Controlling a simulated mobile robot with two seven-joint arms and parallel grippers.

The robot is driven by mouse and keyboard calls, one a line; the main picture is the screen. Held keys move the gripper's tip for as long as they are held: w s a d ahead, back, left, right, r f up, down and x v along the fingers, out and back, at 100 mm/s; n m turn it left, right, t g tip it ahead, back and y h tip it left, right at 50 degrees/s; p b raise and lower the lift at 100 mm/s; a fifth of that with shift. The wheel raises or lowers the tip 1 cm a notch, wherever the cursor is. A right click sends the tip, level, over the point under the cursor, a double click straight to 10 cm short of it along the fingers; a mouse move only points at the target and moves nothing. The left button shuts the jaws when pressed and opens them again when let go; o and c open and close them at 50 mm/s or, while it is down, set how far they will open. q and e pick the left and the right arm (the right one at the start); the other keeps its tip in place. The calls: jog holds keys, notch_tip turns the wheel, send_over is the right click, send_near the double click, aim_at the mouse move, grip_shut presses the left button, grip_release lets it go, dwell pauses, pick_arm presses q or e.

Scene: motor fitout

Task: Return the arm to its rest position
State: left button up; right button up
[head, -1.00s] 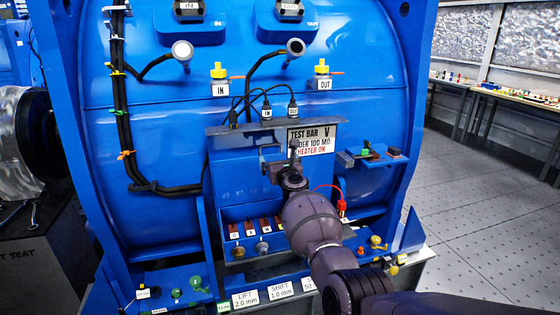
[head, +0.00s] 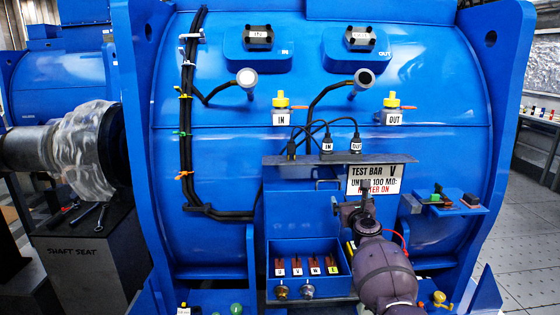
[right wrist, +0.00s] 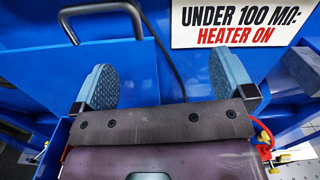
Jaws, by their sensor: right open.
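My right arm reaches up from the bottom of the head view, in front of the blue motor housing (head: 225,150). My right gripper (head: 352,200) is at the blue test panel, just below the white test bar sign (head: 374,180). In the right wrist view the two grey finger pads of my right gripper (right wrist: 165,85) stand wide apart with nothing between them. The same sign (right wrist: 240,22) is above the fingers there, and a grey handle (right wrist: 100,22) is at the upper left. My left gripper is not in view.
A box with several red-brown pieces (head: 313,268) is left of my forearm. A side shelf (head: 450,206) with small parts juts out at right. Black cables (head: 187,120) run down the housing. The shaft seat block (head: 85,255) stands at left. Open floor (head: 530,240) lies at right.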

jog(key=s+d+f+n+g, duration=0.1)
jog(key=s+d+f+n, duration=0.3)
jog(key=s+f+n, duration=0.7)
jog(key=s+d+f+n+g, duration=0.2)
jog(key=s+d+f+n, duration=0.2)
jog(key=s+f+n, duration=0.5)
jog(key=s+a+f+n+g, duration=0.1)
jog(key=s+n, duration=0.4)
jog(key=s, duration=0.6)
jog(key=s+f+n+g, duration=0.1)
jog(key=s+f+n, duration=0.2)
jog(key=s, duration=0.9)
jog(key=s+a+f+n+g, duration=0.1)
jog(key=s+f+n, duration=0.1)
jog(key=s+n, duration=0.5)
jog(key=s, duration=0.5)
jog(key=shift+a+f+g+h, duration=0.2)
jog(key=shift+a+g+h, duration=0.15)
jog(key=shift+g+h, duration=0.05)
